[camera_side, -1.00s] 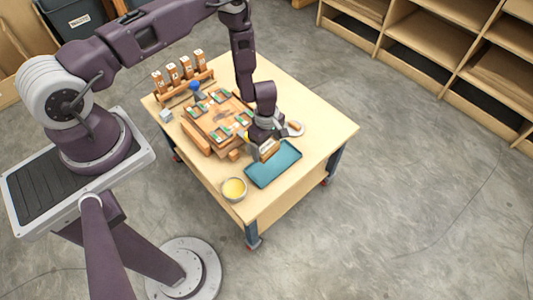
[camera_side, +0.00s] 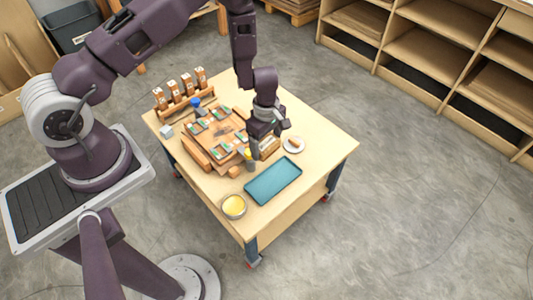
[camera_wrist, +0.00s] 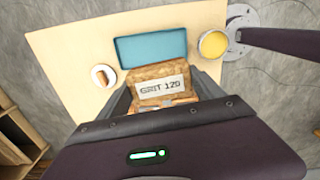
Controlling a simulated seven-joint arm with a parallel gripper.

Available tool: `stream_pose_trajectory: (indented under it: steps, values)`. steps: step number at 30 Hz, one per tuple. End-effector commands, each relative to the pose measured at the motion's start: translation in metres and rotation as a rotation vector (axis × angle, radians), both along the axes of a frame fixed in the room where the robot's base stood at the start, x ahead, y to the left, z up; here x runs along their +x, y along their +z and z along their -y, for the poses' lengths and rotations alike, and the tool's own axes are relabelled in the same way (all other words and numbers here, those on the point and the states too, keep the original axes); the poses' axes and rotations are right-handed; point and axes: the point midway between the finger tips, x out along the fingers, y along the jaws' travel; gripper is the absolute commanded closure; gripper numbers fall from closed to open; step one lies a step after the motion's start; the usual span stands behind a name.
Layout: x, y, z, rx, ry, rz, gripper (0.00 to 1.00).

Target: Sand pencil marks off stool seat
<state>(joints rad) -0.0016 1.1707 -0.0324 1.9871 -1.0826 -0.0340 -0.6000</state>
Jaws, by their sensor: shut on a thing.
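My gripper (camera_side: 264,132) is shut on a wooden sanding block (camera_wrist: 150,72). Its white label appears to read "GRIT 120" in the wrist view. In the side view the block (camera_side: 269,145) hangs at the right edge of the stool seat (camera_side: 213,145), near the blue tray. The seat is a wooden slab lying on the table, with several small green-and-dark pieces around its top and a dark smudge (camera_side: 222,130) near its middle. Whether the smudge is pencil is too small to tell. The block's underside and part of the seat's right side are hidden.
A blue tray (camera_side: 273,181), a bowl of yellow stuff (camera_side: 234,207) and a white dish (camera_side: 294,145) with a small brown piece lie around the seat. A rack (camera_side: 184,104) of several labelled blocks stands at the back left. The table's right side (camera_side: 325,150) is clear.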

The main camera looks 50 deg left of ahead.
Motion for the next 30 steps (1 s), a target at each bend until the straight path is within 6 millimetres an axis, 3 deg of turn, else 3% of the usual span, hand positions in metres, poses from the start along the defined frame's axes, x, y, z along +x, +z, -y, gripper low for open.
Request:
stream_pose_trajectory:
  steps: [8,15,22,28,30]
  values:
    - [0.035,-0.01,-0.055,0.003,0.037,0.002,0.56]
    - [0.065,-0.012,-0.144,0.004,0.05,0.003,0.56]
    - [0.069,-0.005,-0.219,0.002,0.02,0.0,0.56]
    - [0.065,0.001,-0.257,0.001,-0.007,0.0,0.56]
    - [0.064,-0.012,-0.256,-0.002,-0.012,-0.004,0.56]
